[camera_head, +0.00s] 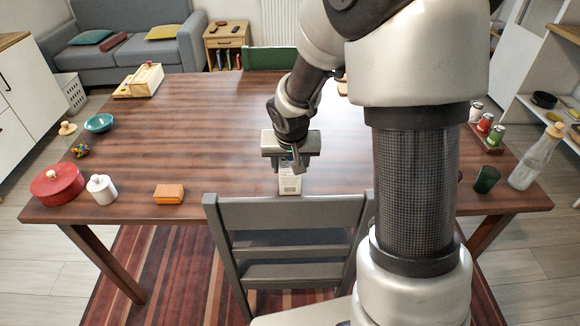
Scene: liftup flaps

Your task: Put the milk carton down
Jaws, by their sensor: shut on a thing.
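The milk carton (290,184) is a small white box with dark print on its side, near the front edge of the wooden table (205,137). My gripper (290,164) is above it and shut on its upper part, which the fingers mostly hide. The carton looks upright.
A grey chair (285,212) stands at the table's front. An orange block (169,194), white jar (101,189) and red pot (57,184) are at the left. A green cup (486,179) and glass bottle (537,158) are at the right. The table's middle left is clear.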

